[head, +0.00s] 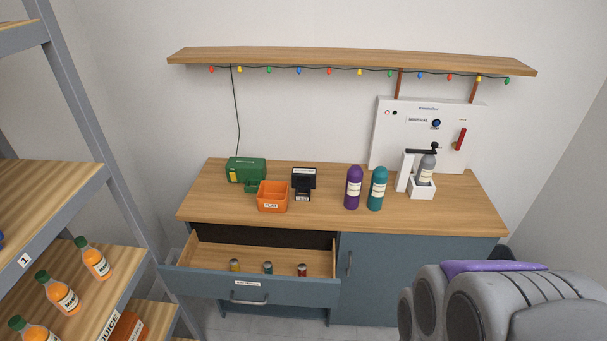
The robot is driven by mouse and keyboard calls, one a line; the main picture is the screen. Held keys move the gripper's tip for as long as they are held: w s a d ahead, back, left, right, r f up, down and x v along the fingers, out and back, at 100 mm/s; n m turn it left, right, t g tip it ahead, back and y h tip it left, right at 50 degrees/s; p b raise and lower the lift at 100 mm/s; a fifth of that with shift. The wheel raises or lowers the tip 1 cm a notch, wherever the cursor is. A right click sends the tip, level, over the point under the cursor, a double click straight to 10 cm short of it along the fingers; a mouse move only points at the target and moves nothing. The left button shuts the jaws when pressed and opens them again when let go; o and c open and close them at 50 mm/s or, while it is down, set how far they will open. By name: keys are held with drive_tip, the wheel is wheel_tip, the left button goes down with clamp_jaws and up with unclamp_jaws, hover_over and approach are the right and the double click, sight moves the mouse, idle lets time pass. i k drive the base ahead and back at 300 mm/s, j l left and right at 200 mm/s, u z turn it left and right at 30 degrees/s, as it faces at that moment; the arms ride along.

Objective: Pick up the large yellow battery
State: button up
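A small yellow cylinder (234,265), which looks like a battery, stands in the open drawer (200,250) of the blue-grey cabinet. It is the leftmost of three small cylinders there. A teal one (267,268) stands to its right and a dark red one (302,270) further right. They are too small to read any marking or judge size well. Part of my own arm shows at the lower right, well away from the drawer. My gripper's fingers are not in view.
The wooden countertop (300,222) holds a green box (246,169), an orange bin (272,196), a small black device (303,184), a purple bottle (353,188) and a teal bottle (377,188). A shelf rack (60,190) with orange bottles stands left. A wall shelf (350,56) hangs above.

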sight(234, 267)
drive_tip(key=i+l, duration=0.1)
drive_tip(key=i, duration=0.55)
drive_tip(key=i+u, duration=0.15)
drive_tip(key=u, duration=0.25)
drive_tip(key=i+l+u, duration=0.1)
drive_tip(key=u, duration=0.3)
drive_tip(key=i+l+u, duration=0.1)
drive_tip(key=u, duration=0.85)
drive_tip(key=i+l, duration=0.05)
